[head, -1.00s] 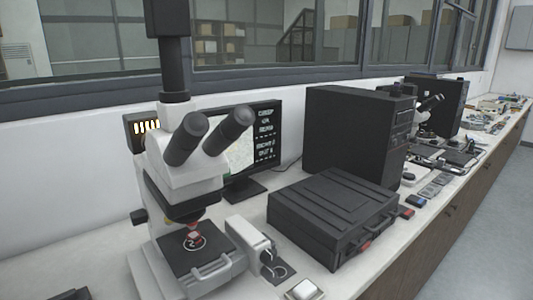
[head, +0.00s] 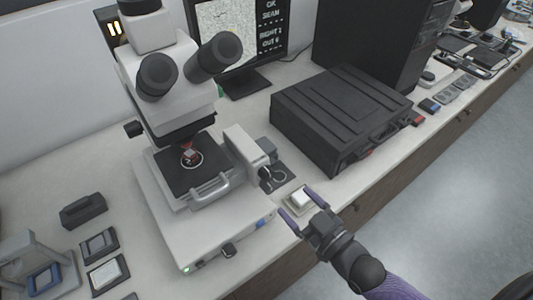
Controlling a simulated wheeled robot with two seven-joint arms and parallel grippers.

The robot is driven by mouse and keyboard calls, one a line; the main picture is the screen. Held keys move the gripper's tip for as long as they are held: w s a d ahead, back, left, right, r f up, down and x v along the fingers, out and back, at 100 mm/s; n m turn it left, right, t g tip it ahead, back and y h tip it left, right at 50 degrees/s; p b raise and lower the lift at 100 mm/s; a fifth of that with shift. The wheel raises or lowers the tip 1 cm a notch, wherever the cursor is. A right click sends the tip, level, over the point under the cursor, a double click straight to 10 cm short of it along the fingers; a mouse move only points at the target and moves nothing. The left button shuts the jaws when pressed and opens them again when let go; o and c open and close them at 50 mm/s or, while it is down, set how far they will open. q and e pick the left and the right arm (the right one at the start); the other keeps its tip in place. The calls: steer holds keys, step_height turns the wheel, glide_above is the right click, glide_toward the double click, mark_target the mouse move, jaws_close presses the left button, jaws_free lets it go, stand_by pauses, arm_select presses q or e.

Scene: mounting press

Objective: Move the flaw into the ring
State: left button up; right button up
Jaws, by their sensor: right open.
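The microscope (head: 175,75) stands on the bench at left of centre. On its black stage (head: 178,181) lies a small sample with a red mark (head: 188,151), and a pale ring (head: 191,160) shows around or beside it; the flaw itself is too small to tell. A monitor (head: 240,40) behind shows a grainy picture and text that reads in part "RIGHT" and "OUT". My left gripper is out of view.
A black case (head: 340,110) lies right of the microscope, with a dark computer tower (head: 370,45) behind it. Small trays (head: 108,272) and a press-like frame (head: 35,262) stand at lower left.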

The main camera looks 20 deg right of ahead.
mark_target(270, 177)
steer(key=b+x, duration=0.1)
steer(key=x, duration=0.8)
steer(key=shift+w+a, duration=0.1)
steer(key=shift+f, duration=0.1)
jaws_close()
steer(key=m, duration=0.4)
jaws_free()
